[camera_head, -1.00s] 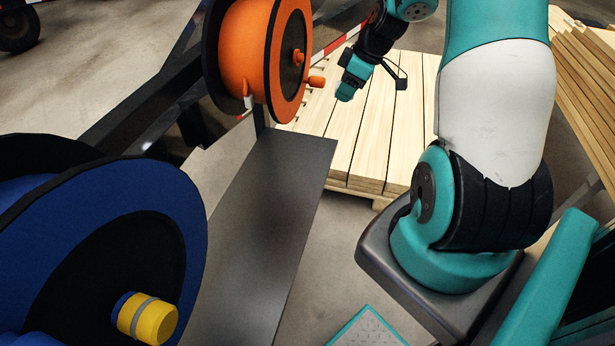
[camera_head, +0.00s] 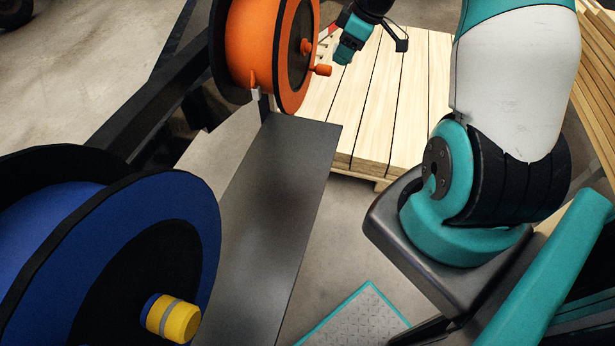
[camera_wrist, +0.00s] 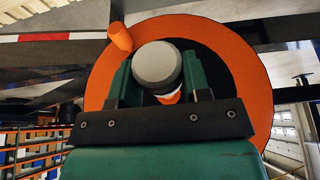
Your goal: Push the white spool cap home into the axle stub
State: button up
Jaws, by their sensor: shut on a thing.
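The orange spool (camera_head: 245,45) with a dark hub stands at top centre in the head view; its orange flange (camera_wrist: 240,60) fills the wrist view. The orange axle stub (camera_head: 306,46) sticks out of the hub. My gripper (camera_head: 343,50) is right of the hub, pointing toward it. In the wrist view, my gripper (camera_wrist: 160,80) is shut on the pale white spool cap (camera_wrist: 157,64), which lies in front of the dark hub. A little orange shows just below the cap. The cap hides most of the stub, so I cannot tell whether they touch.
An orange crank knob (camera_head: 322,70) sticks out from the flange; it is upper left of the cap in the wrist view (camera_wrist: 120,38). A blue spool (camera_head: 120,240) with a yellow cap (camera_head: 178,320) stands at lower left. A wooden pallet (camera_head: 385,110) lies behind.

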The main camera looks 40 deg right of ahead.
jog(key=shift+d, duration=0.1)
jog(key=shift+w+a, duration=0.8)
jog(key=shift+w, duration=0.35)
jog(key=shift+w+a, duration=0.8)
jog(key=shift+w, duration=0.35)
jog(key=shift+w+a, duration=0.4)
jog(key=shift+w, duration=0.15)
dwell(0.4)
jog(key=o, duration=1.1)
jog(key=shift+o, duration=0.2)
jog(key=b+v, duration=0.1)
jog(key=v, duration=1.6)
jog(key=shift+r, duration=0.2)
jog(key=shift+s, duration=0.15)
